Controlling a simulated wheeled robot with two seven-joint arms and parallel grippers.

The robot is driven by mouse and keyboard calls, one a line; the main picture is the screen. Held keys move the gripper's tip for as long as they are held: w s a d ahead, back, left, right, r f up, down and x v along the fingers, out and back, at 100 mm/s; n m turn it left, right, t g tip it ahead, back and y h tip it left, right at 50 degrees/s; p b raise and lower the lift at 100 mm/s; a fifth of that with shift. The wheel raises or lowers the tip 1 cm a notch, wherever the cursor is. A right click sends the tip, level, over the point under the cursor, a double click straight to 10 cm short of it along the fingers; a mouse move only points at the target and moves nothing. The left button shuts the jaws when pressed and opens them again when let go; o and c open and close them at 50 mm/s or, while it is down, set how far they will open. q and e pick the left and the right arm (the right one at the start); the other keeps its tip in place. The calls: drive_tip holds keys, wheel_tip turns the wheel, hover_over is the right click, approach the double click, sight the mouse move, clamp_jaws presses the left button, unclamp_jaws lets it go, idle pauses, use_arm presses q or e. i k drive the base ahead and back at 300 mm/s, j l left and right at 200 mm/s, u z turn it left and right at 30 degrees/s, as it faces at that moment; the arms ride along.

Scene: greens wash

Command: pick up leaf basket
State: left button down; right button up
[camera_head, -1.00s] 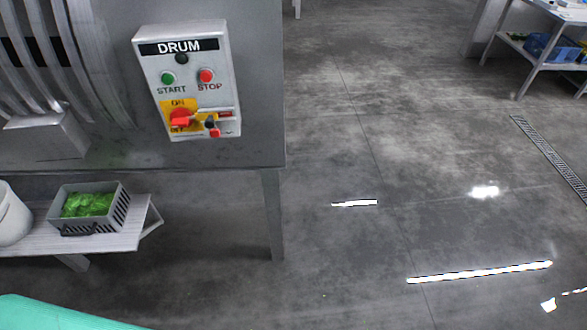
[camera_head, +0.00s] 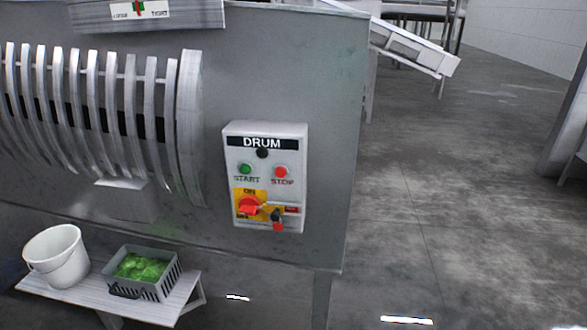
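The leaf basket (camera_head: 170,284) is a grey slotted crate with bright green leaves (camera_head: 140,268) inside. It sits on a low white slatted bench (camera_head: 60,298) at the lower left, in front of the drum machine (camera_head: 290,60). A dark handle shows on its front side. Neither of my grippers is in view.
A white bucket (camera_head: 57,257) stands on the bench just left of the basket. The drum control box (camera_head: 264,208) with start and stop buttons is on the machine above and to the right. The machine overhangs behind the bench. Open floor (camera_head: 440,230) lies to the right.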

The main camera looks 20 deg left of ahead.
sight(135, 273)
drive_tip(key=u, duration=1.85)
